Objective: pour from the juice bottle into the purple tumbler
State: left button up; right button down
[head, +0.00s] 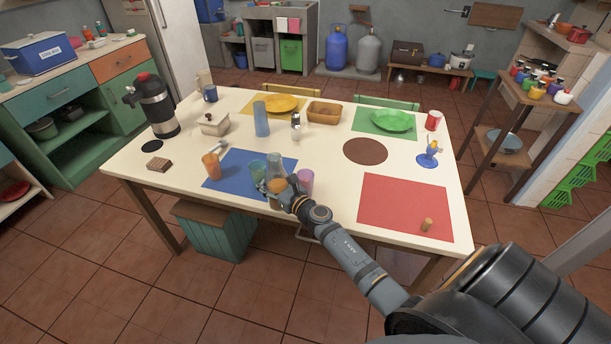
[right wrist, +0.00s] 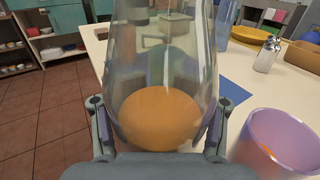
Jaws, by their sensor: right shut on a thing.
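The clear juice bottle (head: 274,162), with orange juice low inside, is near the table's front edge. My right gripper (head: 275,187) is shut around its lower part. The bottle looks about upright; whether its base touches the table is hidden. It fills the middle of the right wrist view (right wrist: 160,60), between my two fingers (right wrist: 158,108). The purple tumbler (head: 306,181) stands upright just right of the bottle, apart from it. In the right wrist view the tumbler (right wrist: 282,135) is at the lower right, with a small orange patch showing inside. My left gripper is not in view.
A tall blue glass (head: 261,119) and a shaker (head: 296,122) stand behind. The red mat (head: 400,200) holds only a cork (head: 427,224).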

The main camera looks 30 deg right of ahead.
notch_tip(320, 180, up, 5)
jog(key=p, duration=0.4)
jog(key=shift+p, duration=0.35)
